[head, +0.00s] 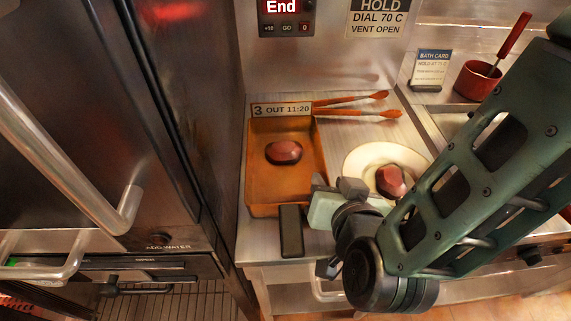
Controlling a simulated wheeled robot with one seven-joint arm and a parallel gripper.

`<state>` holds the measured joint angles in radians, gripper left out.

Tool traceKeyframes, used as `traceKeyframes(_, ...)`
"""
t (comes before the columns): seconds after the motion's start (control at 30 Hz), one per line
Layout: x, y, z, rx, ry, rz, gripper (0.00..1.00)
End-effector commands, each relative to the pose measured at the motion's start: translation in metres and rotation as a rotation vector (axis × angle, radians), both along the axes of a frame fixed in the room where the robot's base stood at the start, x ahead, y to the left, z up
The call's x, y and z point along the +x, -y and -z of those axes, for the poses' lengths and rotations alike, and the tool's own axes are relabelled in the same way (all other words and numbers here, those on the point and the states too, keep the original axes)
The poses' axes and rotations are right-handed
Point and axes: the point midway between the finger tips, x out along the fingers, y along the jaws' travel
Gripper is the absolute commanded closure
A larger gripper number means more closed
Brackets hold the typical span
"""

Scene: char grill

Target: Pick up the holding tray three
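The holding tray three (259,186) is an orange-brown rectangular tray on the metal counter. A label reading "3 OUT 11:20" (281,109) stands at its back edge. A reddish-brown piece of meat (284,152) lies in it. A dark handle (291,231) sticks out from its front edge toward the counter's front. My gripper (318,211) is just right of the tray's front right corner, near the handle. I cannot tell whether it touches the tray. Its fingers are partly hidden by the wrist, so its opening is unclear.
A white plate (360,155) with another piece of meat (391,181) sits right of the tray, partly behind my arm. Orange tongs (352,112) lie behind. A red pot (475,82) and bath card (432,68) stand at back right. A steel cabinet (75,120) borders the left.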

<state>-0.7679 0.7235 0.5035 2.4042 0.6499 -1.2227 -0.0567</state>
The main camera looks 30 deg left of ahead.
Motion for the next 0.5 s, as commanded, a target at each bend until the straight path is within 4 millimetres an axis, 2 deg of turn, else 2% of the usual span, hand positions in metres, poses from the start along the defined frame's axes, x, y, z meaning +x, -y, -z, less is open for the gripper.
traceKeyframes(0.2, 0.019, -0.013, 0.011, -0.001, -0.001, 0.001, 0.67)
traceKeyframes(0.47, 0.020, -0.014, 0.012, -0.001, 0.001, 0.000, 0.67)
traceKeyframes(0.5, 0.020, -0.014, 0.012, -0.001, 0.001, 0.000, 0.79)
